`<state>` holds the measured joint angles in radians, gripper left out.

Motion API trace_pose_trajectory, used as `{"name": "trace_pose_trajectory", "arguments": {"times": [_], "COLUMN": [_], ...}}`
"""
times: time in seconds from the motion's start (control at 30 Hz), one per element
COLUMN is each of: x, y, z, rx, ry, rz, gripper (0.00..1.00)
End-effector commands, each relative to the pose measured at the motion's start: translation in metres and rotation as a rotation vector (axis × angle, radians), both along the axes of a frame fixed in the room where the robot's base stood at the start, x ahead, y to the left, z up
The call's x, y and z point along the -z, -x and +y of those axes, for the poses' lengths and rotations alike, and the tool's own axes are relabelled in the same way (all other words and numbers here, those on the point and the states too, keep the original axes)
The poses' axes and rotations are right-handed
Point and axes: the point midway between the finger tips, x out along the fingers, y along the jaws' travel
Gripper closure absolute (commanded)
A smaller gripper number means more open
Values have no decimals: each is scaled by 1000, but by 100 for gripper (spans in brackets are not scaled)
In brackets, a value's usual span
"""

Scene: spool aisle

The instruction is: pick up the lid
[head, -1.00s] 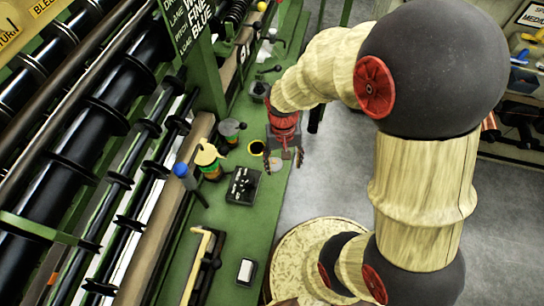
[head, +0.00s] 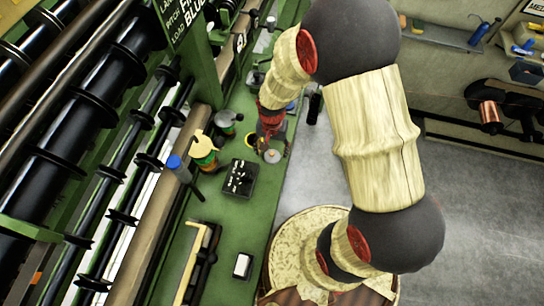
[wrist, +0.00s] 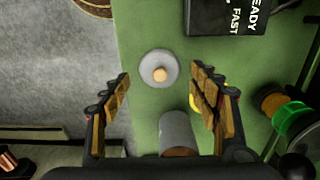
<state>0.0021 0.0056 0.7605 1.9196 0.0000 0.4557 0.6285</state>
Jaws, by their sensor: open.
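The lid is a grey disc with a tan knob (wrist: 159,68), lying on the green bench top in the wrist view. In the head view the lid (head: 272,156) shows just below my gripper (head: 271,138), near the bench's right edge. In the wrist view my gripper (wrist: 165,92) is open, with its fingers wide apart. The lid lies a little beyond the fingertips in the picture, between their lines, with nothing gripped. A grey cylinder (wrist: 175,130) with a brown end stands below the lid in the picture, between the fingers.
A yellow ring (wrist: 195,103) is partly hidden by the right finger. A black box with white lettering (wrist: 228,16) is at upper right. A green-banded spool (wrist: 292,120) stands at right. Grey floor lies left of the bench edge. Machine rollers (head: 90,115) line the head view's left side.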

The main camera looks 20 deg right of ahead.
Motion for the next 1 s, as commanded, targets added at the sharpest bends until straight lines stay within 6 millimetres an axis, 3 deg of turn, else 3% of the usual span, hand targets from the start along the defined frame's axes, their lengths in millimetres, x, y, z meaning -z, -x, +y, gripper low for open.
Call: {"name": "trace_pose_trajectory", "arguments": {"times": [0.13, 0.4, 1.0], "x": [23, 24, 24], "y": [1, 0, 0], "z": [0, 0, 0], "rx": [0, -1, -1], "ry": [0, 0, 0], "rz": [2, 0, 0], "gripper": [39, 39, 73]}}
